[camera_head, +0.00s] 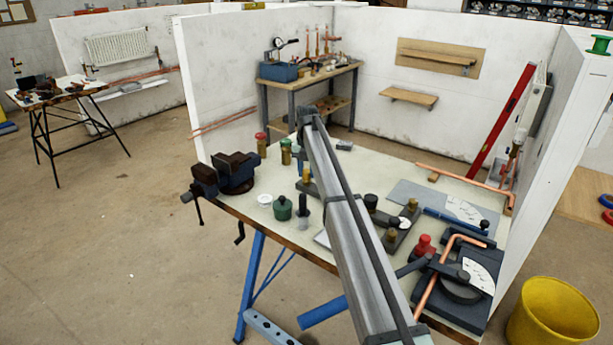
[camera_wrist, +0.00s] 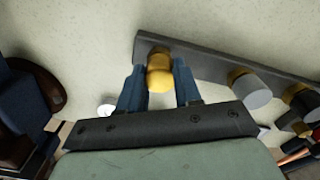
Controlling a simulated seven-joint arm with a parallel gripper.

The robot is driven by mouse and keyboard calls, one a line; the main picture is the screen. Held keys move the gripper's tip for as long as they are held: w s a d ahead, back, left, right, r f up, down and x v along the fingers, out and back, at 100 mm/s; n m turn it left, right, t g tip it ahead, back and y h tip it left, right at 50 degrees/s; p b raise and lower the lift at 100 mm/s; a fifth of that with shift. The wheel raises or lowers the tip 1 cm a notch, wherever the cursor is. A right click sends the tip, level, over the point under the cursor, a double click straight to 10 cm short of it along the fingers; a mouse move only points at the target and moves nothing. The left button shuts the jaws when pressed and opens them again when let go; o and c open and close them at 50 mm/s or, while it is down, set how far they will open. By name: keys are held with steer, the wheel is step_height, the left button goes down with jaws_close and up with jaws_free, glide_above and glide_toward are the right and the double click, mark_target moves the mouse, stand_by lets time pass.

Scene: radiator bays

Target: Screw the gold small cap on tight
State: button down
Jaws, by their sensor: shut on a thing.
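The gold small cap (camera_wrist: 160,78) is between the two blue fingers of my gripper (camera_wrist: 159,88) in the wrist view. My gripper is shut on it. The cap is in line with a darker gold fitting (camera_wrist: 157,52) at the left end of a dark grey bar (camera_wrist: 198,67). The cap hides most of that fitting, so I cannot tell how far the cap sits on it. In the head view, my arm crosses the bench, and I cannot make out the gripper's fingers.
Along the bar stands a grey-capped post with a gold collar (camera_wrist: 252,87). In the head view, a vise (camera_head: 228,172), a green-lidded jar (camera_head: 282,209) and a white disc (camera_head: 265,199) stand at the bench's left. A red-capped bottle (camera_head: 425,246) and copper pipe (camera_head: 437,275) are right of my arm.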

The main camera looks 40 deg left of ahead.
steer(key=m, duration=1.6)
steer(key=shift+m, duration=0.4)
steer(key=m, duration=0.6)
steer(key=shift+f+m, duration=0.1)
steer(key=shift+m, duration=0.3)
steer(key=m, duration=0.6)
steer(key=shift+m, duration=0.3)
steer(key=c, duration=1)
jaws_free()
steer(key=shift+o, duration=0.2)
